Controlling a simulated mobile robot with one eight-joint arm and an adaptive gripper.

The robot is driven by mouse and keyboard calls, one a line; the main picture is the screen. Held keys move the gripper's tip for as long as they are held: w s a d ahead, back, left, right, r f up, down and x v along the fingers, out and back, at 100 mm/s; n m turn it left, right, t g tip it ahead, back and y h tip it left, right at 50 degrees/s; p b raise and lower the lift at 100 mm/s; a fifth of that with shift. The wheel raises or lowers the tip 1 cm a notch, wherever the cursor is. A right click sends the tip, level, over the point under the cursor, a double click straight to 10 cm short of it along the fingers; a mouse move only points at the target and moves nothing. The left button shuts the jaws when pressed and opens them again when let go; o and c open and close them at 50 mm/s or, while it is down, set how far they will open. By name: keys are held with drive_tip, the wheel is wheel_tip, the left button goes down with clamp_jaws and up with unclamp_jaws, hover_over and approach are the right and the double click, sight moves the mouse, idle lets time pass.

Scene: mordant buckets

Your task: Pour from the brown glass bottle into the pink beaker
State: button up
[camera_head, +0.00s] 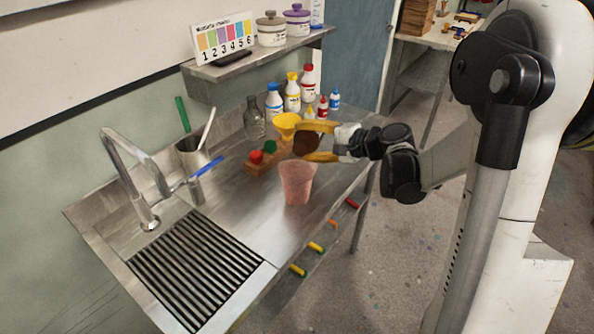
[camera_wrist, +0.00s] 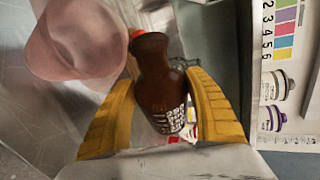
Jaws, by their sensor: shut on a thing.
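The brown glass bottle (camera_wrist: 160,90) has a dark neck and a label with white print. My gripper (camera_head: 318,143) has yellow fingers and is shut on the bottle, with a finger on each side in the wrist view (camera_wrist: 163,115). In the head view the bottle (camera_head: 306,144) is a small brown shape between the fingers, above and behind the beaker. The pink beaker (camera_head: 297,184) stands upright on the steel counter. In the wrist view the beaker (camera_wrist: 75,42) is at the upper left, apart from the bottle's mouth. Its contents cannot be made out.
A wooden block (camera_head: 262,164) with red and green knobs is left of the beaker. A yellow funnel (camera_head: 287,122), a clear flask (camera_head: 254,118) and several paint bottles (camera_head: 292,92) stand behind. The sink's drain grate (camera_head: 194,262) and tap (camera_head: 135,170) are at the left.

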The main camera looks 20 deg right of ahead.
drive_tip(key=shift+s+a+r+n+t, duration=0.2)
drive_tip(key=shift+s+r+n+t, duration=0.05)
drive_tip(key=shift+r+n+t, duration=0.05)
idle(1.1)
drive_tip(key=shift+f+b, duration=0.1)
drive_tip(key=shift+b, duration=0.35)
idle(1.2)
